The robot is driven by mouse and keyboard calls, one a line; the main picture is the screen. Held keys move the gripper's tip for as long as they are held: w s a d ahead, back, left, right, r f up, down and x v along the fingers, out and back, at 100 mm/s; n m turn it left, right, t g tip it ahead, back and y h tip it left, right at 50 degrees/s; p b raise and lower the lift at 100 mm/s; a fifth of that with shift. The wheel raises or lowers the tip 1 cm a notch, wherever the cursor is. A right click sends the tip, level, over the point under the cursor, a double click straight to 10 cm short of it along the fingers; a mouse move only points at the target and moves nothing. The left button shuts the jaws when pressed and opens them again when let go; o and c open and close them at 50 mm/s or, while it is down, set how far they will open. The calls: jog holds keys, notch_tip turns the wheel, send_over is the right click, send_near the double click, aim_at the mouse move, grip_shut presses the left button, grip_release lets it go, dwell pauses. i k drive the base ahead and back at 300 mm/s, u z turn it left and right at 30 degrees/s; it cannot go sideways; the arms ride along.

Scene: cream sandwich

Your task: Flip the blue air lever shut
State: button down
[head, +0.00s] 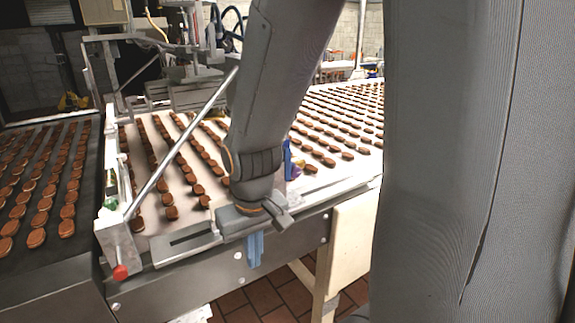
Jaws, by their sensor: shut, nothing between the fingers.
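My arm (264,110) reaches down from the top middle to the near edge of the conveyor. My gripper (268,213) is at its end, over the metal edge frame; it is shut and empty, and its fingertips are hard to make out. A small upright blue part (288,160), perhaps the blue air lever, shows just right of my wrist, partly hidden behind it. A second blue piece (254,249) hangs on the frame's side just below my gripper. I cannot tell which is the lever or whether my gripper touches either.
The white conveyor (335,180) carries rows of brown sandwich cookies. A dark conveyor (20,262) with more cookies lies at left. A slanted metal rod (180,145) and a red knob (120,272) stand near my gripper. My own grey column fills the right.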

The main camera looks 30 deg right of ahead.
aim_at(286, 152)
jog(key=z, duration=0.85)
jog(key=k, duration=0.35)
jog(key=u, duration=0.8)
